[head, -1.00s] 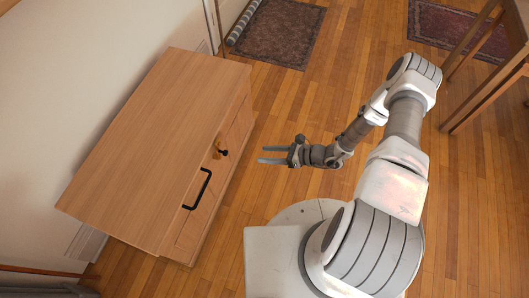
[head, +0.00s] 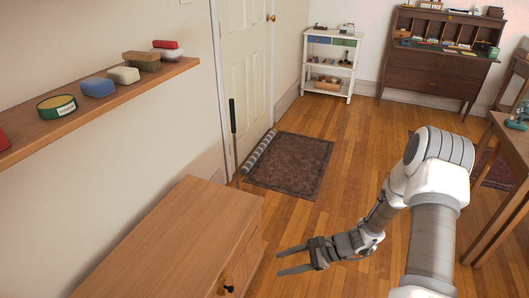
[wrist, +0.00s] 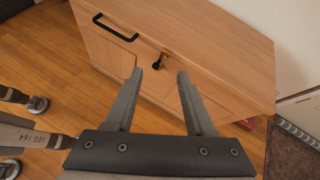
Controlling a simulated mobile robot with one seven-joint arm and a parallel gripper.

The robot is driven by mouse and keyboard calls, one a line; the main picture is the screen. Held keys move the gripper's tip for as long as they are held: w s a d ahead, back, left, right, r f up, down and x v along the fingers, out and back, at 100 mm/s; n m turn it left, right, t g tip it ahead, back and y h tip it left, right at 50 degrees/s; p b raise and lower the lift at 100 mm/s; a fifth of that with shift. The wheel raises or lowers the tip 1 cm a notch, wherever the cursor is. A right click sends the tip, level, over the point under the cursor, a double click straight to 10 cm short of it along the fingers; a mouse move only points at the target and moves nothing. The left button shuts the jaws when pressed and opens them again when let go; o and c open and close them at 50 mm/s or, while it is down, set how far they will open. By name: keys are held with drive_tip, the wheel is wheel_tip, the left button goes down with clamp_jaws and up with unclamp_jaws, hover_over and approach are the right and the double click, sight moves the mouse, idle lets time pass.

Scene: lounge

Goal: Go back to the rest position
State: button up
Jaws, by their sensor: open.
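My gripper (head: 292,260) is open and empty in the head view, to the right of a low wooden cabinet (head: 180,240). Its two fingers point left towards the cabinet's front. In the wrist view, my gripper (wrist: 160,80) has its fingers apart with nothing between them. The cabinet (wrist: 215,45) lies beyond the fingertips. A black bar handle (wrist: 115,28) and a small brass lock with a black knob (wrist: 162,60) show on its front. The brass and black knob (head: 226,286) is also near the bottom edge of the head view.
A wall shelf (head: 120,95) with several small items hangs above left. A wooden table (head: 510,150) stands at the right.

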drive_tip(key=s+d+r+n+h, duration=0.1)
drive_tip(key=s+r+n+h, duration=0.25)
drive_tip(key=r, duration=0.65)
drive_tip(key=s+d+r+n+t+h, duration=0.1)
drive_tip(key=s+d+r+n+h, duration=0.3)
drive_tip(key=r, duration=0.6)
drive_tip(key=s+a+r+n+h, duration=0.1)
drive_tip(key=s+r+n, duration=0.1)
drive_tip(key=r+n, duration=0.55)
drive_tip(key=s+d+r+n+t+h, duration=0.1)
drive_tip(key=s+d+r+t+h, duration=0.25)
drive_tip(key=s+r, duration=0.5)
wheel_tip(320, 180, up, 18)
drive_tip(key=p, duration=1.7)
drive_tip(key=shift+w, duration=0.25)
